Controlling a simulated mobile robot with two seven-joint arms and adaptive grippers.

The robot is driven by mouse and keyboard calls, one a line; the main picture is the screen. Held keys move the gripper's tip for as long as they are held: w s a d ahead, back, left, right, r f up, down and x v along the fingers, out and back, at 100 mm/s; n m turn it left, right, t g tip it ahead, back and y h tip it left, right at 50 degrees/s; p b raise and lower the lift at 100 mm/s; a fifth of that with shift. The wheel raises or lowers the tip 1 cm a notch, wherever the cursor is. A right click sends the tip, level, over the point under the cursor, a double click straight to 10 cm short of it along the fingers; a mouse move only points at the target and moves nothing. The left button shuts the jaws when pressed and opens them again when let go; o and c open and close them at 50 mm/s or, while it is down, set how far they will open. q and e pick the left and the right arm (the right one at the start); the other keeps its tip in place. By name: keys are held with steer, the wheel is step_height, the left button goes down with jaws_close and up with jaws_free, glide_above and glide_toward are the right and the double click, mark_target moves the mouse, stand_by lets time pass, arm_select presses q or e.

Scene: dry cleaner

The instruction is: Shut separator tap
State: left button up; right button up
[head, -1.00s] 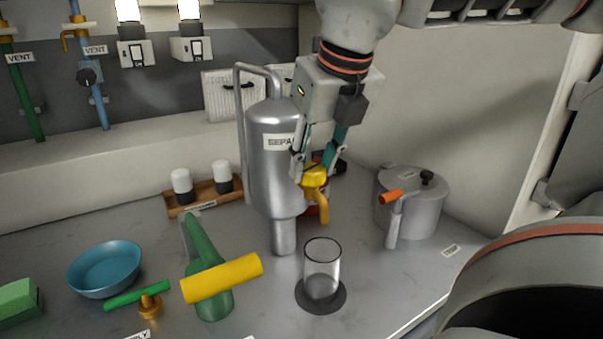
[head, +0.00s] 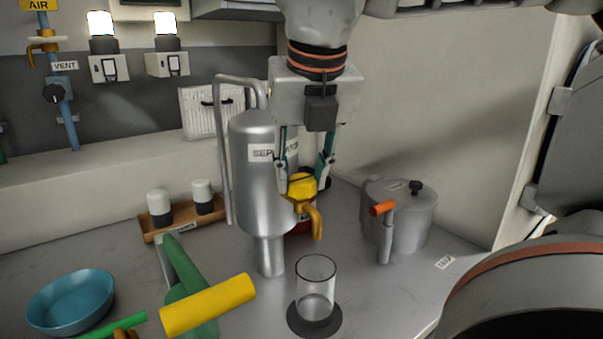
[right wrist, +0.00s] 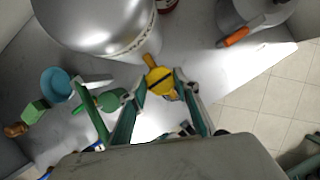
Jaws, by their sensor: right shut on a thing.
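The separator (head: 255,190) is a silver metal tank with a pipe on top and a partly covered label. Its yellow tap (head: 316,222) is on its right side, with the spout bent downward; it also shows in the right wrist view (right wrist: 159,80). My right gripper (head: 304,184) comes down from above and is shut on the tap's yellow top, one finger on each side. The right wrist view shows the tap between the fingertips. A clear glass beaker (head: 316,278) stands on a dark round base below and in front of the spout. My left gripper is out of view.
A grey pot (head: 405,225) with an orange-ended handle stands to the right. A green object with a yellow cylinder (head: 208,305) and a blue bowl (head: 70,300) are front left. A wooden tray (head: 150,236) holds two white-topped containers behind. Bare counter lies right of the beaker.

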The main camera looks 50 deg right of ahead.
steer(key=o, duration=1.1)
steer(key=v, duration=1.2)
